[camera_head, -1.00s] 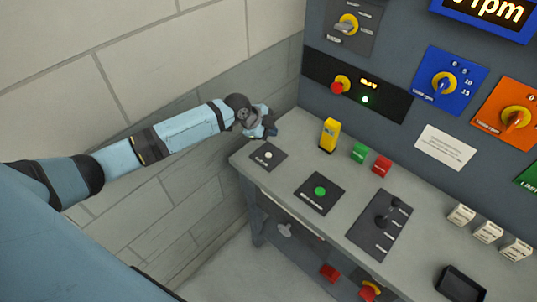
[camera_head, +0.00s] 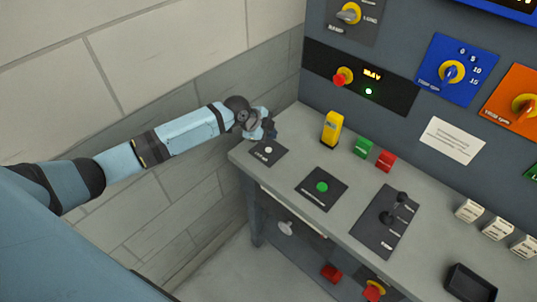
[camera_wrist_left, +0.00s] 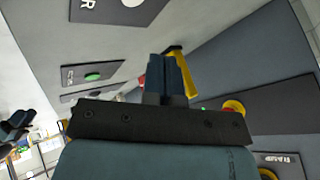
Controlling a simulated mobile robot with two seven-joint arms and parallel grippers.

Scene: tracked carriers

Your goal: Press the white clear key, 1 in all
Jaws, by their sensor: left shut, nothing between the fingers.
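The white clear key (camera_head: 268,149) is a small round white button on a dark square plate at the left end of the grey console top. It also shows at the top edge of the left wrist view (camera_wrist_left: 133,2), partly cut off, on its dark plate. My left gripper (camera_head: 270,130) is shut and empty, just behind the key's plate in the head view and apart from the key. Its closed dark fingers (camera_wrist_left: 168,78) show in the left wrist view. Their exact height above the console cannot be told.
A green button (camera_head: 322,187) on a dark plate and a joystick panel (camera_head: 388,219) lie to the right. A yellow upright block (camera_head: 332,128) stands behind, beside green and red blocks (camera_head: 386,160). A brick wall (camera_head: 180,60) borders the console on the left.

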